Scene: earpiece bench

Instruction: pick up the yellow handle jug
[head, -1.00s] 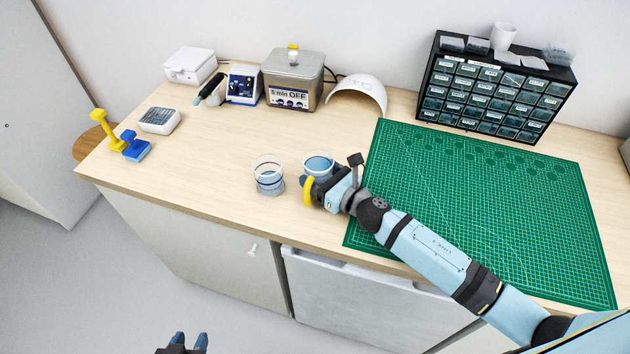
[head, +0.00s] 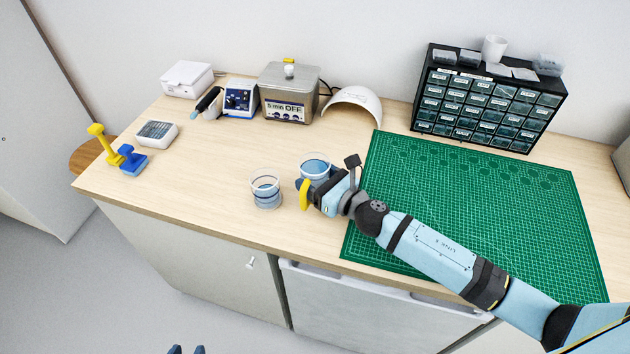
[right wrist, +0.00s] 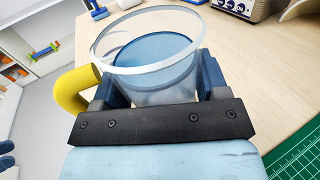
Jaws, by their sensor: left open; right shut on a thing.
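The yellow handle jug (head: 316,161) is a clear jug with bluish liquid and a yellow handle, on the wooden bench left of the green mat. My right gripper (head: 313,181) is shut on it. In the right wrist view the jug (right wrist: 150,62) sits between the fingers of my right gripper (right wrist: 158,85), with the yellow handle off to the left side. I cannot tell whether its base touches the bench, as the gripper hides it. My left gripper (head: 187,350) shows only its fingertips at the bottom edge, open and away from the bench.
A second clear jug (head: 266,190) with bluish liquid stands just left of the held one. The green cutting mat (head: 480,215) lies to the right. A white curved shell (head: 353,100), a steel ultrasonic bath (head: 289,95) and a drawer cabinet (head: 484,104) stand behind.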

